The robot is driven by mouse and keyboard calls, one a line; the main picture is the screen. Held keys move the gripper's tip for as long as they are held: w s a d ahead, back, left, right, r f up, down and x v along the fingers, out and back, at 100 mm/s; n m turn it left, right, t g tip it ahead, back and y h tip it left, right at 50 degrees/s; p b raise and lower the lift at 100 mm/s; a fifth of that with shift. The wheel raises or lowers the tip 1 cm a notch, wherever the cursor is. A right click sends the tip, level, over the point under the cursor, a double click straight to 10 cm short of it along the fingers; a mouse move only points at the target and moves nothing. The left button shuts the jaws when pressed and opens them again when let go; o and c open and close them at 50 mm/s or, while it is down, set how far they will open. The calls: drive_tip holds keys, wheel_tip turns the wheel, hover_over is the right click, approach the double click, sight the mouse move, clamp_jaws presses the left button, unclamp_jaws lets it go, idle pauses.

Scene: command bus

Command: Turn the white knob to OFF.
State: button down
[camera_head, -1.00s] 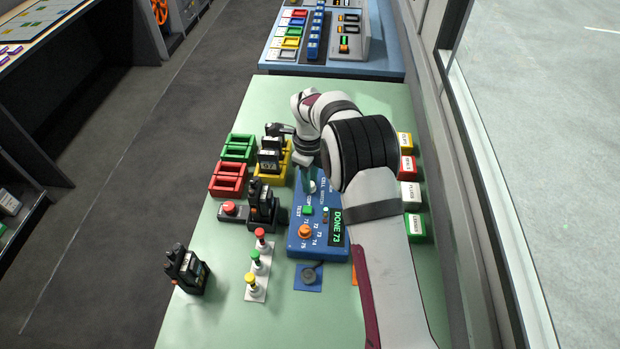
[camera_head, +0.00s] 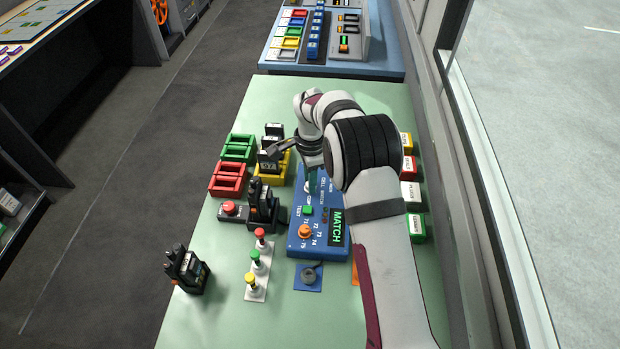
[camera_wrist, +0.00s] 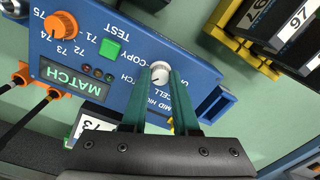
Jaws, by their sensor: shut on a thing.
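The white knob (camera_wrist: 160,73) is on a blue control box (camera_head: 322,245) on the green table. In the wrist view it sits between the tips of my green fingers (camera_wrist: 163,76). My gripper (camera_head: 312,186) is shut on the knob from above; in the head view my arm and fingers hide much of it. Small labels, including CELL, stand around the knob; I cannot read which one it points to. The box's display (camera_head: 337,227) reads MATCH, as it does in the wrist view (camera_wrist: 72,86).
A black module in a yellow cradle (camera_head: 284,174) stands left of my gripper. Red (camera_head: 228,190) and green (camera_head: 238,149) trays lie further left.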

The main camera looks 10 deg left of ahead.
drive_tip(key=n, duration=1.2)
drive_tip(key=shift+n, duration=0.3)
drive_tip(key=n, duration=0.6)
drive_tip(key=shift+w+n, duration=0.1)
drive_tip(key=shift+n, duration=0.2)
drive_tip(key=n, duration=0.6)
drive_tip(key=shift+n, duration=0.4)
drive_tip(key=c, duration=0.7)
unclamp_jaws()
